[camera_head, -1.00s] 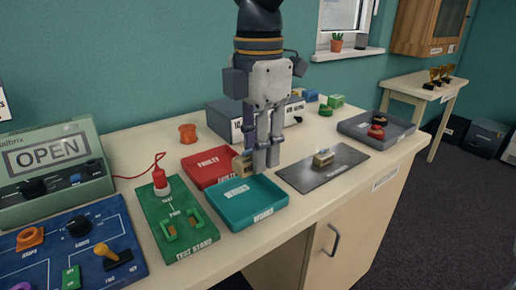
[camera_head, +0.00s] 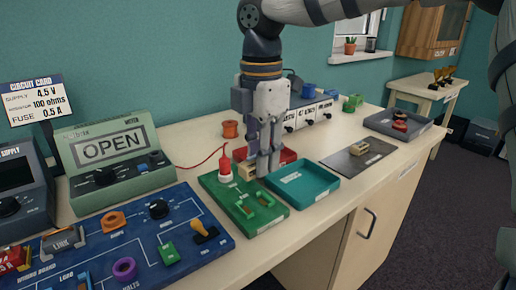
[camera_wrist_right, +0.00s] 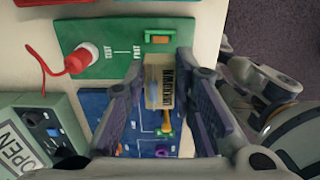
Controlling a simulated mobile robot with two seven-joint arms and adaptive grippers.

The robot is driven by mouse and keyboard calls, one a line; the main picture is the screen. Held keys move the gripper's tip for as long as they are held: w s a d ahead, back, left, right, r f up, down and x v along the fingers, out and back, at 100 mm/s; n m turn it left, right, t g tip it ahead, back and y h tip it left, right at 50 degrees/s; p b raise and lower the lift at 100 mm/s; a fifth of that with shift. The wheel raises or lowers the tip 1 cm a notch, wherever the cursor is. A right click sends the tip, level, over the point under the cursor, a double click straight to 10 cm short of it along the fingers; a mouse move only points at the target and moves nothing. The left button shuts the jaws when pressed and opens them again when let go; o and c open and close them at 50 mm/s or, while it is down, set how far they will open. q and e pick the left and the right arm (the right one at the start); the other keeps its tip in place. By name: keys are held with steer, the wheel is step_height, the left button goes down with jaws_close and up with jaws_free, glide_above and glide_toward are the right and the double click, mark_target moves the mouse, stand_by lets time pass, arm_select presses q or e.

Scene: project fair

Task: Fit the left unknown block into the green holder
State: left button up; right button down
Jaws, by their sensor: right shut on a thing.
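My right gripper (camera_head: 261,168) is shut on a tan block (camera_head: 246,171) with a dark label. In the right wrist view the block (camera_wrist_right: 153,78) sits between the fingers, its label apparently reading UNKNOWN. The gripper hangs above the far right part of the green test stand board (camera_head: 222,192). The green holder (camera_head: 243,207) on that board has two upright clips with orange-brown insides; one clip shows just beyond the block in the wrist view (camera_wrist_right: 160,38). The block appears apart from the holder. A second tan block (camera_head: 359,148) lies on the dark grey mat (camera_head: 338,160). My left gripper is not in view.
A red probe (camera_head: 225,168) with a cable stands on the board beside the gripper. The teal tray (camera_head: 319,172) is close on the right, and the red tray (camera_head: 288,154) lies behind the gripper. The blue wiring board (camera_head: 130,260) and green OPEN meter (camera_head: 110,165) are left.

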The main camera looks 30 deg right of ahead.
glide_above(260, 203)
steer(key=shift+f, duration=3.2)
steer(key=shift+f, duration=0.55)
steer(key=c, duration=0.8)
jaws_free()
steer(key=shift+o, duration=0.2)
steer(key=shift+r, duration=4)
